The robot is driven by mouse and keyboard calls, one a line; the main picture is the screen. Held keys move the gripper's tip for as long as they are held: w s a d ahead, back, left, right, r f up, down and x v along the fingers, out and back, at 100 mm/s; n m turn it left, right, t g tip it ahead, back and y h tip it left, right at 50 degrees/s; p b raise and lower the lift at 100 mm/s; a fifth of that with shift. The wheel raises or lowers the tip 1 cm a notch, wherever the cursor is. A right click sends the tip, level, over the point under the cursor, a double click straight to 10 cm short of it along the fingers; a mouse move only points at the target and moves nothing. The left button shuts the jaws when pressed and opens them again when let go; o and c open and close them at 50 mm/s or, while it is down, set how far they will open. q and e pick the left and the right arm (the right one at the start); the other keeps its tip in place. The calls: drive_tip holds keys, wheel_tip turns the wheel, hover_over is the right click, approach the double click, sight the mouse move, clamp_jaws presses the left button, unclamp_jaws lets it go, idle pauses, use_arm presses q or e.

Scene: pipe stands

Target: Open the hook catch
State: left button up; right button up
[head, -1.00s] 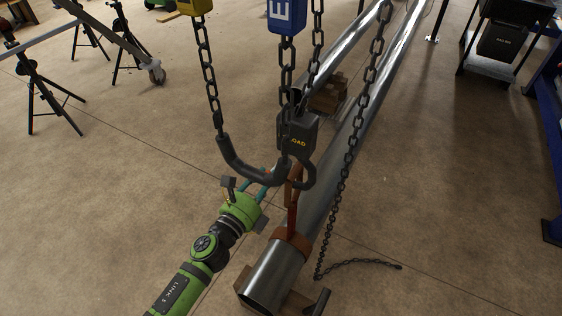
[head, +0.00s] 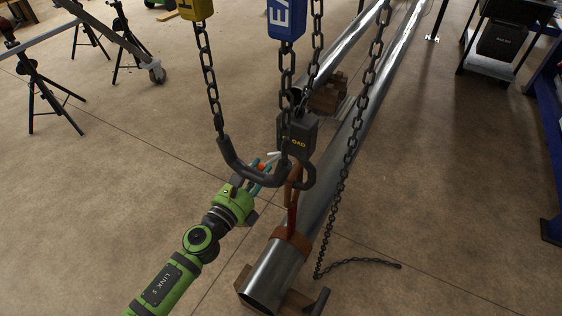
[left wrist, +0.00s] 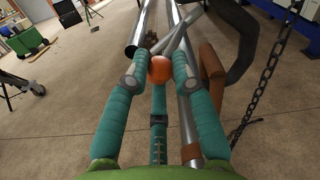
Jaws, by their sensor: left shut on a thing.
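The dark curved hook (head: 240,170) hangs below the grey load block (head: 297,133) in the head view. It also shows as a thick dark curve in the left wrist view (left wrist: 238,50). A thin pale lever (head: 273,156), apparently the catch, lies by the hook and ends in an orange knob (left wrist: 160,69). My left gripper (head: 263,170) has teal fingers shut on this knob from both sides (left wrist: 160,75). The lever's far end is hidden behind the hook. My right gripper is not in view.
A long steel pipe (head: 275,274) lies below the hook, with a red-brown sling (head: 293,215) running up from it. Chains (head: 211,90) hang around the hook, and one loose end (head: 360,262) lies on the floor. Tripod stands (head: 40,95) are at left.

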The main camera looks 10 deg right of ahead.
use_arm(q)
drive_tip(key=m, duration=0.1)
drive_tip(key=r+m+p, duration=0.1)
drive_tip(key=r+m, duration=0.1)
drive_tip(key=m, duration=0.1)
drive_tip(key=shift+w+a+r, duration=0.1)
drive_tip(key=shift+w+a, duration=0.15)
drive_tip(key=shift+a, duration=0.05)
wheel_tip(320, 180, up, 3)
drive_tip(key=m+p, duration=0.1)
drive_tip(key=m, duration=0.1)
drive_tip(key=m+p, duration=0.2)
drive_tip(key=m, duration=0.1)
drive_tip(key=shift+d+f, duration=0.1)
drive_tip(key=shift+f, duration=0.1)
